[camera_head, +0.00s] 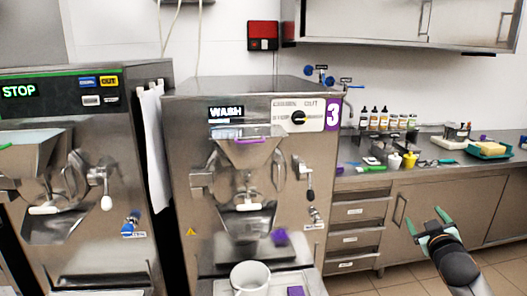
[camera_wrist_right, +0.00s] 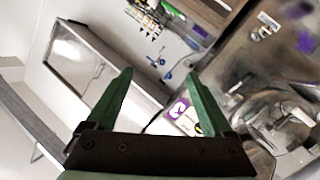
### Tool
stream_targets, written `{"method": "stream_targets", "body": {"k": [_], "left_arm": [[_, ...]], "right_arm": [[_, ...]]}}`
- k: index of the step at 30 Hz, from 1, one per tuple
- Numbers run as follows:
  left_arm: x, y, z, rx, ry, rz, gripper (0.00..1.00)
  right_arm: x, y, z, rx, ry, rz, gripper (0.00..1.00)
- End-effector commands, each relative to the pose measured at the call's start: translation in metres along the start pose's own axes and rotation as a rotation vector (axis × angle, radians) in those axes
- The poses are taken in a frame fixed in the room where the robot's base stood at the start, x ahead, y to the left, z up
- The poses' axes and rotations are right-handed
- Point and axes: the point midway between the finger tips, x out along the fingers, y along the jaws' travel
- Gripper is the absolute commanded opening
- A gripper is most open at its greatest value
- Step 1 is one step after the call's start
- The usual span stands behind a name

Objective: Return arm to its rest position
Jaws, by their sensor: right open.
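My right gripper (camera_head: 428,224) has green fingers and is at the lower right of the head view, in front of the steel cabinets and clear of the freezers. In the right wrist view its two green fingers (camera_wrist_right: 162,100) stand wide apart with nothing between them. The arm comes up from the bottom right edge. My left gripper does not show in either view.
A batch freezer (camera_head: 185,150) marked 3 shows WASH; another freezer (camera_head: 75,205) at left shows STOP. A white container (camera_head: 250,275) stands before the middle freezer. Bottles (camera_head: 385,120) and a teal tray (camera_head: 488,154) are on the counter. Floor around the right gripper looks free.

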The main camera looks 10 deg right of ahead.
Motion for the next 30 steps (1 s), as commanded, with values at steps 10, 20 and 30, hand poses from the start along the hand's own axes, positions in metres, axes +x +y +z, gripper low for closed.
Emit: {"method": "stream_targets", "body": {"k": [10,20,30], "left_arm": [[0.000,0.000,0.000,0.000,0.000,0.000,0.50],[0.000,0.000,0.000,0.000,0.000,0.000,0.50],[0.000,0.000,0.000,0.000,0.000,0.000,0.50]], "right_arm": [[-0.118,-0.155,0.173,-0.150,-0.164,-0.364,0.86],[-0.272,-0.232,0.275,-0.171,-0.305,-0.655,0.86],[-0.358,-0.281,0.290,-0.011,-0.392,-0.748,0.86]]}}
